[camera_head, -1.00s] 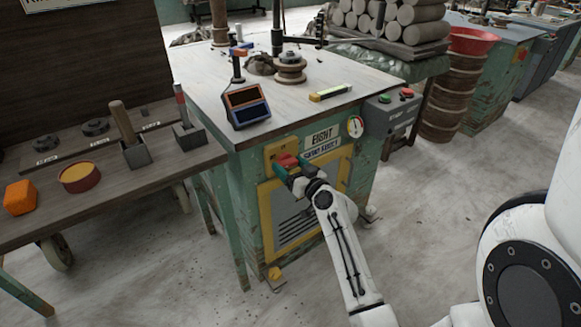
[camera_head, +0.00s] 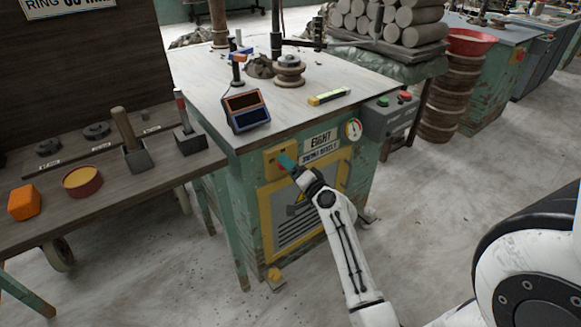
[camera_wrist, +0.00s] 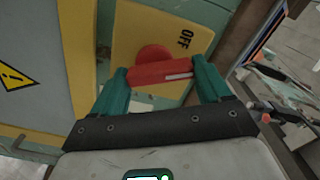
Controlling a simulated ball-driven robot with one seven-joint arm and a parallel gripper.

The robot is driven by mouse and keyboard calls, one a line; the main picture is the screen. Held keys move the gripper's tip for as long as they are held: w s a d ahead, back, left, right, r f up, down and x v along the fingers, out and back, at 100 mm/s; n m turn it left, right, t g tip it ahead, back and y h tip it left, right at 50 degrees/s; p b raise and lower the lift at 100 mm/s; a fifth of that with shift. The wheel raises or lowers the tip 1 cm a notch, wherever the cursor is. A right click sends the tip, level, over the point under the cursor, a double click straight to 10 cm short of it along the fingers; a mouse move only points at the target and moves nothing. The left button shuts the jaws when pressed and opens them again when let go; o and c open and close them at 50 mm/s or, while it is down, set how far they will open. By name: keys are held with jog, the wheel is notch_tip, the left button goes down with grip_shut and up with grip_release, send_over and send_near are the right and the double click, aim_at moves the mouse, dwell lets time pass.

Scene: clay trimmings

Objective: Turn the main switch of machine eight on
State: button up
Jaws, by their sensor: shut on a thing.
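Machine eight is a worn green cabinet (camera_head: 228,190) with a plate reading EIGHT (camera_head: 321,139). Its main switch is a red rotary handle on a yellow plate (camera_head: 271,165) at the front's upper left; my gripper mostly hides it in the head view. In the wrist view the red handle (camera_wrist: 160,73) lies between the two green fingertips of my gripper (camera_wrist: 160,78). They are shut on its ends. A white line marks the handle's right part. The word OFF (camera_wrist: 185,38) stands sideways on the plate, up and right of the handle. No ON mark is readable.
A grey box with green and red buttons (camera_head: 391,120) and a round gauge (camera_head: 353,129) sit right of the nameplate. A bench with tools (camera_head: 72,212) stands at left. A two-panel device (camera_head: 246,110) lies on the cabinet top. Floor at right is open.

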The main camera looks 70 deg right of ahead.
jog(key=m+p, duration=0.1)
jog(key=m, duration=0.4)
jog(key=shift+s+d+p, duration=0.15)
jog(key=shift+p, duration=0.15)
jog(key=shift+f+m, duration=0.1)
jog(key=shift+m, duration=0.3)
jog(key=o, duration=1)
jog(key=v, duration=1)
jog(key=shift+s, duration=0.35)
